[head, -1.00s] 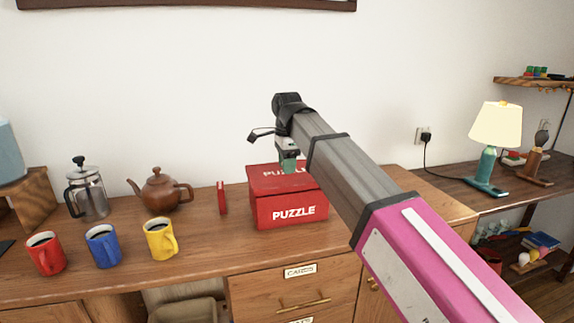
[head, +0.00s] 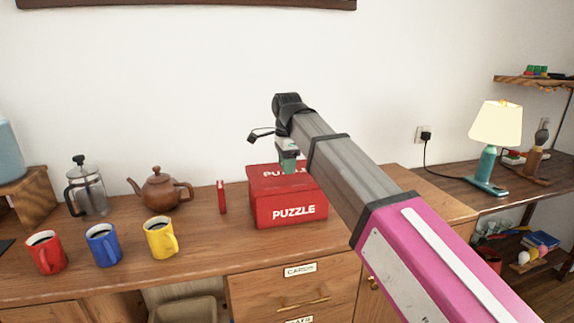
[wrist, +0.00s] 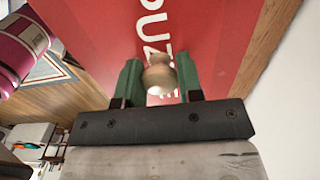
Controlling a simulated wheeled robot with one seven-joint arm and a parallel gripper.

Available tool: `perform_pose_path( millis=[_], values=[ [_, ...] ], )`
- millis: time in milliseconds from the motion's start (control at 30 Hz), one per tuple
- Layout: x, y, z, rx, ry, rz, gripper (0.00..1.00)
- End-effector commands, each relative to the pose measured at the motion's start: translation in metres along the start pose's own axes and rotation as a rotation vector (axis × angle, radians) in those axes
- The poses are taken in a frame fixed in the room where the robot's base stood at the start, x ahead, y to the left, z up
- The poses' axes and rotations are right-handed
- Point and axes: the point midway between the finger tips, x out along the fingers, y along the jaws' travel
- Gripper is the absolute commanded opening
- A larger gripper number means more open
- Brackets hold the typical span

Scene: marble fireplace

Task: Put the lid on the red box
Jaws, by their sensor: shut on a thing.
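The red box (head: 294,211), marked PUZZLE on its front, stands on the wooden cabinet top. Its red lid (head: 266,181), also lettered, lies level over the box top; I cannot tell whether it is fully seated. In the wrist view the lid (wrist: 100,30) fills the upper part, with a pale wooden knob (wrist: 159,76) on it. My gripper (head: 288,167) is above the lid, with its green fingers on either side of the knob. In the wrist view my gripper (wrist: 160,84) is shut on that knob.
A thin red upright item (head: 221,197) stands just left of the box. Further left are a brown teapot (head: 161,188), a French press (head: 87,188) and red (head: 46,253), blue (head: 103,245) and yellow (head: 161,238) mugs. A lamp (head: 494,130) stands on the right desk.

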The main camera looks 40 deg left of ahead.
Motion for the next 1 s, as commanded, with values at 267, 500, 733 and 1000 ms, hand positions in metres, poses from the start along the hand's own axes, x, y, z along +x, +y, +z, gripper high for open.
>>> perform_pose_path(
  millis=[267,500,733,1000],
  values=[
    [0.0028,0.0001,0.0000,0.000,0.000,0.000,0.09],
    [0.0068,0.0001,0.0000,0.000,0.000,0.000,0.09],
    [0.0079,0.0000,0.0000,0.000,0.000,0.000,0.09],
    [0.0080,0.0000,0.0000,0.000,0.000,0.000,0.09]
  ],
)
